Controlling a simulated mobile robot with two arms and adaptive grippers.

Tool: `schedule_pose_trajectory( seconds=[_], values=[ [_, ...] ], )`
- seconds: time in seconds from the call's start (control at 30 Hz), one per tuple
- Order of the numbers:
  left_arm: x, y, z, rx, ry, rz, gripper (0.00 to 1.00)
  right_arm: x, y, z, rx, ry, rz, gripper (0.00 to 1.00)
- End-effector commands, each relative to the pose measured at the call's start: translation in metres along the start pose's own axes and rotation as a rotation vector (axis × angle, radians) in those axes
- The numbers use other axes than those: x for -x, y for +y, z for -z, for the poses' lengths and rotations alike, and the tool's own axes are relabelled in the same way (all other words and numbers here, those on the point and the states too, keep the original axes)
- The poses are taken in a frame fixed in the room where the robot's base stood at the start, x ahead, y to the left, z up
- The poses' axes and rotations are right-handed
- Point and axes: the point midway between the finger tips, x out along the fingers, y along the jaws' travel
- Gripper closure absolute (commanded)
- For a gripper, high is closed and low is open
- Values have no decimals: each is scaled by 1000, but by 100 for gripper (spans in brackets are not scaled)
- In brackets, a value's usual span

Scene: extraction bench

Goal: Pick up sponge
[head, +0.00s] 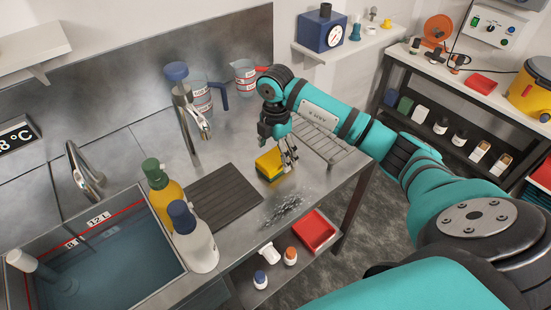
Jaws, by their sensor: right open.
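The sponge (269,165) is a yellow block with a darker side, lying on the steel bench to the right of a dark ribbed mat. My right gripper (290,160) reaches down from above, its fingers just right of the sponge and very close to it. The gripper is open and holds nothing that I can see. I cannot tell whether a finger touches the sponge. My left gripper is not in view.
The dark ribbed mat (224,198) lies left of the sponge. Steel shavings (284,209) lie in front of it. A wire rack (335,145) stands behind my right gripper. A yellow bottle (163,190), a white bottle (195,240) and the water-filled sink (110,262) are at left.

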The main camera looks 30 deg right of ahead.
Motion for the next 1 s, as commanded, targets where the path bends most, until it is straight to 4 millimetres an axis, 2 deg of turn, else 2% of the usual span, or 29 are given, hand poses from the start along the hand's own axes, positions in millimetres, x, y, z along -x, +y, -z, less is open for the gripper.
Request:
schedule_pose_trajectory(
  seconds=[0.03, 0.2, 0.47, 0.57, 0.9, 1.0],
  values=[
    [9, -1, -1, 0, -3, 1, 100, -5, 0, 1, -1, 1, 5, 11],
    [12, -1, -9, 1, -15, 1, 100, -27, 1, 1, 0, 0, 2, 11],
    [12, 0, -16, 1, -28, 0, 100, -32, 1, 0, 0, -1, 0, 11],
    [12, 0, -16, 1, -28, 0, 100, -31, 1, 0, 0, -1, 0, 21],
    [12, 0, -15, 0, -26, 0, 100, -31, 1, 0, 0, -1, 0, 65],
    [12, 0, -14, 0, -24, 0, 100, -31, 1, 0, 0, -1, 0, 66]
  ],
)
